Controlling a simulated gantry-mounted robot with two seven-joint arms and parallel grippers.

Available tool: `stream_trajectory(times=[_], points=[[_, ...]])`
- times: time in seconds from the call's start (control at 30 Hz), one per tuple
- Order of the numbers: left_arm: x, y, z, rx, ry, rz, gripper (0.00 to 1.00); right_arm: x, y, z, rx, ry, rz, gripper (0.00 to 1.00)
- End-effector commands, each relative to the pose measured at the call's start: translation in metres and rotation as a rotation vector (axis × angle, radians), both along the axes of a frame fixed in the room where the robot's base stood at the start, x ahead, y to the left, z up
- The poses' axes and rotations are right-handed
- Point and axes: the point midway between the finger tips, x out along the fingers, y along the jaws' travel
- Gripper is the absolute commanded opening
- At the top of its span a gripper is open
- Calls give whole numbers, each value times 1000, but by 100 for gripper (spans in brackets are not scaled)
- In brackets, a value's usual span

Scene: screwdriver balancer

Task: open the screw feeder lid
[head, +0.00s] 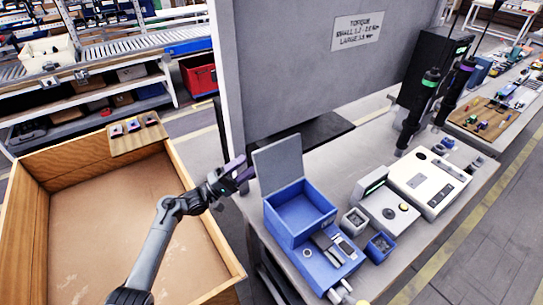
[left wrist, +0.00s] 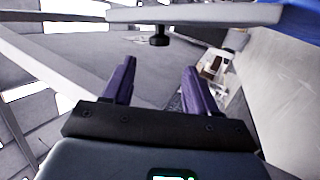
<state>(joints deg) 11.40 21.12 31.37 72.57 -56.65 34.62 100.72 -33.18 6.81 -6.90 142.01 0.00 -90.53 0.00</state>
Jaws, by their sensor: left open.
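The blue screw feeder (head: 292,228) stands at the left end of the grey workbench. Its grey lid (head: 279,163) is raised, standing steeply at the back of the open blue box. My left gripper (head: 240,172), with purple fingers, is just left of the lid, past the bench's edge. In the left wrist view its fingers (left wrist: 159,66) are apart with nothing between them. Above them a pale slab, which looks like the lid edge-on, carries a black knob (left wrist: 160,40); the fingers look apart from it. My right gripper is not in view.
A large grey panel (head: 300,70) stands behind the feeder. Small bins (head: 380,246), a white device (head: 428,182) and two hanging screwdrivers (head: 418,110) are to the right. A wooden-walled box (head: 30,230) lies below my left arm.

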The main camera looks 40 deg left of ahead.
Motion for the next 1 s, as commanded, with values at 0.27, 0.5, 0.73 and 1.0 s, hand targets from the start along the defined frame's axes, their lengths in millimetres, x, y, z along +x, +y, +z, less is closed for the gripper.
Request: stream_trajectory(times=[0.27,0.5,0.73,1.0], points=[[26,-13,18,0,-11,-2,58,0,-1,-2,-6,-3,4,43],[57,-29,34,0,-10,-1,58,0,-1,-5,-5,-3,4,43],[79,-40,46,0,-8,-1,58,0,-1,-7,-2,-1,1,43],[87,-44,51,1,-7,0,58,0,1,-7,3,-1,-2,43]])
